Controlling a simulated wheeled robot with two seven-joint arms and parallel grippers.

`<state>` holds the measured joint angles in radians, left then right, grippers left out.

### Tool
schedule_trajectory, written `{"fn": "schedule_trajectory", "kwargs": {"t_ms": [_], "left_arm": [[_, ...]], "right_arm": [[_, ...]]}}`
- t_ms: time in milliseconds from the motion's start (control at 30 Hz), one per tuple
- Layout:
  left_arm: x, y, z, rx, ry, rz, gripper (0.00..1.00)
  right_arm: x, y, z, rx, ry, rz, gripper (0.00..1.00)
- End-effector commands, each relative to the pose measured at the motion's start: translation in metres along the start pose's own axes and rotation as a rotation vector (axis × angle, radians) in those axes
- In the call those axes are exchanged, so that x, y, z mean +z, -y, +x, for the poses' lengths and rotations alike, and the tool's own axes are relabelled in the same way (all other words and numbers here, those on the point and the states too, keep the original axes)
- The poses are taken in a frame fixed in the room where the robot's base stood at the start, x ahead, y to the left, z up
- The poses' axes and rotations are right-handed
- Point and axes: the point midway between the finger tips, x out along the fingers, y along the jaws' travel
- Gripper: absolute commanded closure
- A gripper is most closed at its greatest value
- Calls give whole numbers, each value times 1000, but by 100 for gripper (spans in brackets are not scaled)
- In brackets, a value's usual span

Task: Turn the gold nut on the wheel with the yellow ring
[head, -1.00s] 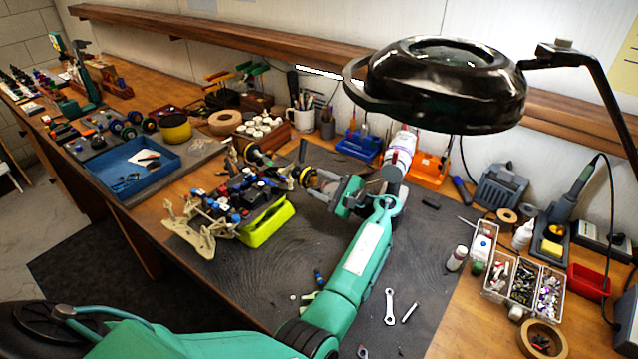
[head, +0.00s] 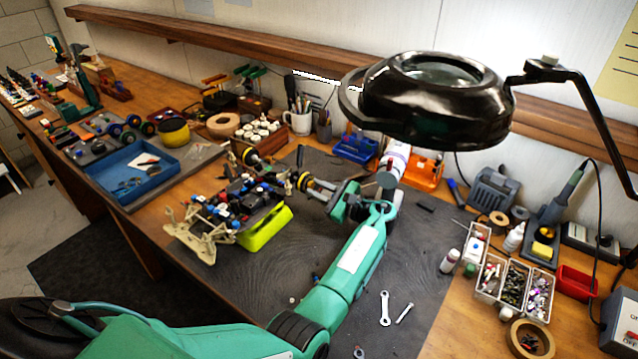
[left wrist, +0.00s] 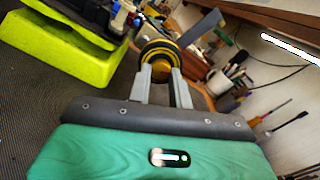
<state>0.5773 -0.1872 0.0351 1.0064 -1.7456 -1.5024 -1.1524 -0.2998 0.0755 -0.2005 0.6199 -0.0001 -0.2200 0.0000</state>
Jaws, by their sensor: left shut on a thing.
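The RC racecar (head: 228,208) sits on a lime-yellow stand (head: 266,229) on the dark mat. A black wheel with a yellow ring (head: 304,182) is at its right side, and it also shows in the left wrist view (left wrist: 161,46). Its gold nut (left wrist: 160,69) is at the wheel's centre. My left gripper (head: 318,188) reaches the wheel from the right; its two grey fingers (left wrist: 161,78) are shut on the nut, one on each side. The fingers hide part of the nut. My right gripper is not in view.
A black magnifier lamp (head: 437,100) hangs above my left arm. A second wheel with yellow (head: 253,160) is behind the car. A mug of pens (head: 299,123) stands farther back. A wrench (head: 385,308) and small bottle (head: 449,262) lie right of my arm.

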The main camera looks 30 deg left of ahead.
Motion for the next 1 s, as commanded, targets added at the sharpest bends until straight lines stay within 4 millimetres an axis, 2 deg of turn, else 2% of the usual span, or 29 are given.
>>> {"fn": "schedule_trajectory", "kwargs": {"t_ms": [33,100,400,700,1000], "left_arm": [[5,2,1,1,1,41,100],[5,2,1,1,1,97,100],[4,0,1,1,2,297,100],[1,-1,1,1,0,397,100],[0,-2,0,1,0,412,100]], "right_arm": [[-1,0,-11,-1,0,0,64],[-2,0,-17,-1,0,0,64],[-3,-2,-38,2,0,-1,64],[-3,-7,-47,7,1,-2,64],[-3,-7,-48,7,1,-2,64]]}}
